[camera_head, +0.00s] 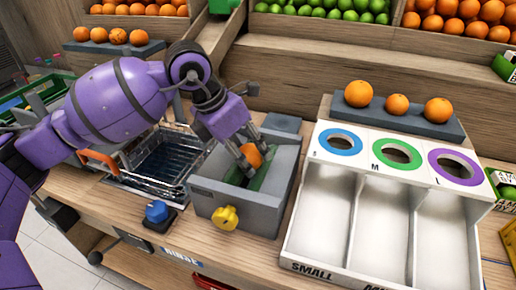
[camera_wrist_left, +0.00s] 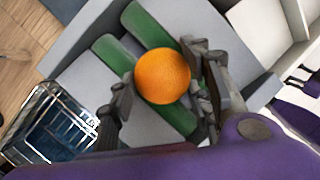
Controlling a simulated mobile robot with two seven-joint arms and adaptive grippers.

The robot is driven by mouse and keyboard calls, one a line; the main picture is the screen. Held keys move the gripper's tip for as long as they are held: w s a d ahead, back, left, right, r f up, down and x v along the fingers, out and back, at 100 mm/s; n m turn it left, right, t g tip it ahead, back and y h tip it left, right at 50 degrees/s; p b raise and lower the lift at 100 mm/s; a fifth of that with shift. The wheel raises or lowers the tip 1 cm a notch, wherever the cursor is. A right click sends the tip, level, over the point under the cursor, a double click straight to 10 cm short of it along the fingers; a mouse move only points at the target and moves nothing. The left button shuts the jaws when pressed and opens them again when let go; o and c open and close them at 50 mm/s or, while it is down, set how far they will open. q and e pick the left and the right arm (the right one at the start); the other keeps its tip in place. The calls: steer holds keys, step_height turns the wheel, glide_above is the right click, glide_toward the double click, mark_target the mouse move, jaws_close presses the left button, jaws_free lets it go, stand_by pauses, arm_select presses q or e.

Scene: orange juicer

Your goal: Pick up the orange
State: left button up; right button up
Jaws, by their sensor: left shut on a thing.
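An orange (camera_head: 254,157) is between the fingers of my left gripper (camera_head: 248,166), over the grey juicer box (camera_head: 240,204). In the left wrist view the orange (camera_wrist_left: 162,76) sits between the two dark fingers of my left gripper (camera_wrist_left: 165,88), with green rollers (camera_wrist_left: 150,34) behind it. The left gripper is shut on the orange. I cannot tell whether the orange still touches the rollers. My right gripper is in neither view.
A wire basket in a blue rinse basin (camera_head: 170,158) is left of the box. A white sorting tray (camera_head: 375,225) with blue, green and purple rings is on the right. Three oranges sit on a grey block (camera_head: 397,114) behind it. A yellow knob (camera_head: 225,218) sticks out in front.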

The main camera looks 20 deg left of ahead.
mark_target(249, 147)
arm_select(q)
steer(key=shift+r, duration=0.4)
steer(key=r, duration=0.3)
steer(key=shift+s, duration=0.25)
steer(key=s+d+r+p, duration=0.1)
steer(key=s+d+r, duration=0.1)
steer(key=s+r, duration=0.9)
steer(key=w+d+p, duration=0.3)
steer(key=w+d, duration=1.4)
steer(key=w, duration=0.1)
steer(key=shift+p, duration=0.35)
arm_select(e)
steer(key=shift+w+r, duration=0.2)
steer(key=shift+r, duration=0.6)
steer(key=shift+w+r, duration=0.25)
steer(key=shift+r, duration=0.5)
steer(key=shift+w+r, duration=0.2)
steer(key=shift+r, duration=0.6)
